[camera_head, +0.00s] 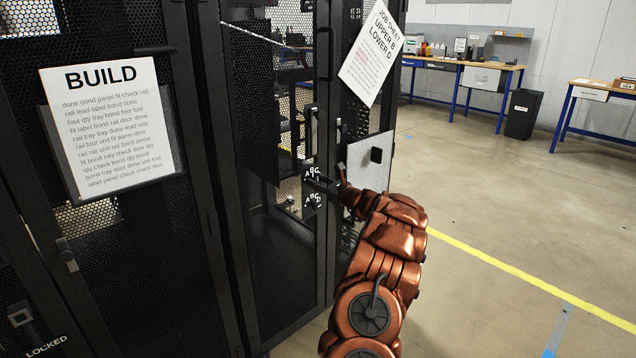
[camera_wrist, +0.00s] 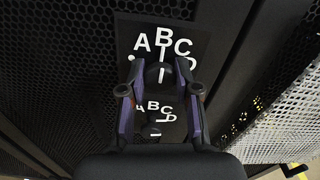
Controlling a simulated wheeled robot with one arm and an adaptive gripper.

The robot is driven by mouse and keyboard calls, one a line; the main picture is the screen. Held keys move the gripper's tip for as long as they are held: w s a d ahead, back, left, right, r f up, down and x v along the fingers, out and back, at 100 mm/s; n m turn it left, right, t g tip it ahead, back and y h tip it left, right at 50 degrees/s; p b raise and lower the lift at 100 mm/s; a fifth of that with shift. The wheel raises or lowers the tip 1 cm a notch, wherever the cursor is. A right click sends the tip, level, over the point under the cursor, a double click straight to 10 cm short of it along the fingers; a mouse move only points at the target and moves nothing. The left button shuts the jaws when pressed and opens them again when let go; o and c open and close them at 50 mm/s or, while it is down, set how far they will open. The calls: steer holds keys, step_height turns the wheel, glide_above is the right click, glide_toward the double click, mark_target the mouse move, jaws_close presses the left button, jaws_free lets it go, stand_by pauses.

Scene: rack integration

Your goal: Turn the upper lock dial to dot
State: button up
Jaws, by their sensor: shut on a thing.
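The upper lock dial (camera_wrist: 159,72) is a dark round knob on a black plate with white letters A, B, C, D and a white dot at the left, below A. A white line stands just under the B, above the knob. My gripper (camera_wrist: 160,80) has a finger on each side of this dial and is shut on it. In the head view my gripper (camera_head: 325,182) reaches the lock plate from the right and hides part of the upper dial. The lower lock dial (camera_wrist: 151,131) sits below with its own letters, partly hidden by my gripper.
A job sheet (camera_head: 373,50) reading "UPPER B, LOWER D" hangs above. A light metal panel (camera_head: 369,162) with a black knob stands close to the right of my gripper. A black mesh cabinet with a BUILD sheet (camera_head: 111,126) is at left. Open floor lies right.

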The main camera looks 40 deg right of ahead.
steer(key=shift+f+n+b, duration=0.1)
steer(key=shift+n+b, duration=0.2)
steer(key=shift+b, duration=0.2)
jaws_close()
steer(key=shift+n+b, duration=7.6)
steer(key=shift+b, duration=0.8)
steer(key=shift+a, duration=0.1)
steer(key=o, duration=1.1)
jaws_free()
